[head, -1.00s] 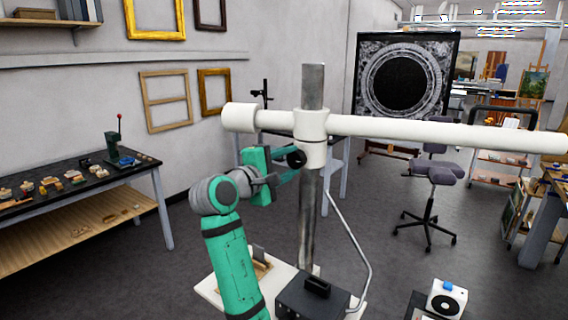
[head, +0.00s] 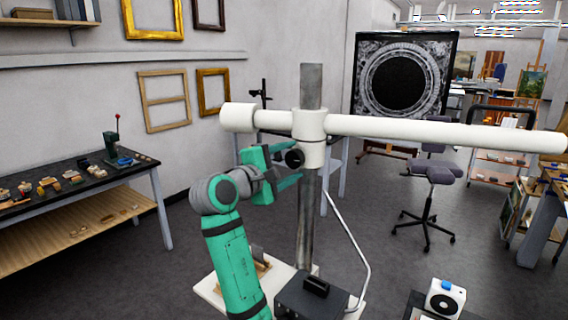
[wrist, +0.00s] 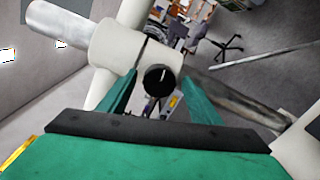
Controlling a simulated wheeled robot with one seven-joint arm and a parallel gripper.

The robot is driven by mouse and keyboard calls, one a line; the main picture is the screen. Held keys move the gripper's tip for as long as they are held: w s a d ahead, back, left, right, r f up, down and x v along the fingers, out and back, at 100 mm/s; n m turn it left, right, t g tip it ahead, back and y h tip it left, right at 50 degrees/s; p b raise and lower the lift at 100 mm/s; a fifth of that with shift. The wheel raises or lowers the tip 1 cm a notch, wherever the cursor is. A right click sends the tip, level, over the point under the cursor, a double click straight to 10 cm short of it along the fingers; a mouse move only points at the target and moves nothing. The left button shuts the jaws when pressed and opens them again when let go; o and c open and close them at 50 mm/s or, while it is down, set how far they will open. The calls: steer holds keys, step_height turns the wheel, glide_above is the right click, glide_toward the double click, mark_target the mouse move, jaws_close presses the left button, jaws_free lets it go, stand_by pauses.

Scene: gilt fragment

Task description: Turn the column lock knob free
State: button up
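The column lock knob (head: 295,158) is a small round black knob on the white collar (head: 312,138), where the upright metal column (head: 306,220) meets the white crossbar. In the wrist view the knob (wrist: 158,78) faces the camera with a short white mark, nearly upright. My gripper (wrist: 160,88) is open, with one teal finger on each side of the knob and a visible gap to both. In the head view my gripper (head: 286,166) reaches the collar from the left. I cannot tell how deep the knob sits between the fingertips.
The long white crossbar (head: 440,133) runs to the right at collar height. A bent metal rod (head: 362,250) and a dark box (head: 310,296) are at the column's base. A workbench (head: 80,185) stands left, a stool (head: 432,175) right. Open floor lies between.

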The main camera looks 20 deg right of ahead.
steer(key=shift+s+a, duration=0.1)
steer(key=shift+a, duration=0.1)
steer(key=v, duration=1)
steer(key=shift+a, duration=0.15)
steer(key=shift+s, duration=0.1)
